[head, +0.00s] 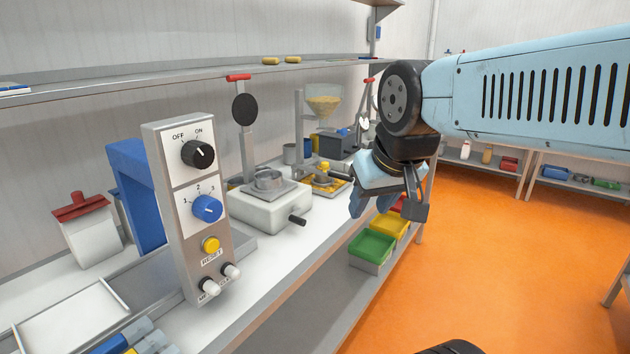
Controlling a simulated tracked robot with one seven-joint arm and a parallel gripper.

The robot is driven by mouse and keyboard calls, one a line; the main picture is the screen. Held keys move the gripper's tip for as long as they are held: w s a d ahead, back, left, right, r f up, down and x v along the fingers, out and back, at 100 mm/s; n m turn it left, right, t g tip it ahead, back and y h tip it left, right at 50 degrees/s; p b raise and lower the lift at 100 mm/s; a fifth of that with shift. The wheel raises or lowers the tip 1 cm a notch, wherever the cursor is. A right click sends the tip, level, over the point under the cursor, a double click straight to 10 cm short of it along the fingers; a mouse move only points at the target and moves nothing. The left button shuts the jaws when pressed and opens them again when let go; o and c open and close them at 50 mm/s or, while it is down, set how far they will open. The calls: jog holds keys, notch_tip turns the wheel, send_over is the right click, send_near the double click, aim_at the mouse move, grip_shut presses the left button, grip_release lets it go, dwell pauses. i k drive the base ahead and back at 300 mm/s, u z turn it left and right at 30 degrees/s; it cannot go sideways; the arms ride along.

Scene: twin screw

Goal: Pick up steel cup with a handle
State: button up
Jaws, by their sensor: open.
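A grey metal cup (291,154) stands upright toward the back of the bench, beside a blue item; I cannot make out a handle on it. A low round steel dish (268,179) sits on the plate of a white bench device (270,208) nearer to me. My gripper (387,207) hangs in the air beyond the bench's front edge, to the right of both. It points down, is open, and appears empty. It is apart from the cup and the dish.
A tall control panel (193,215) with knobs rises from the near bench. A funnel (324,105) with yellow grains stands behind. Green (371,248) and yellow (390,226) bins sit below the bench edge. A shelf (170,78) runs above. Orange floor is open at right.

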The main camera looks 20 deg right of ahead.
aim_at(322, 180)
jog(key=u, duration=0.1)
jog(key=i, duration=1)
jog(key=z, duration=0.1)
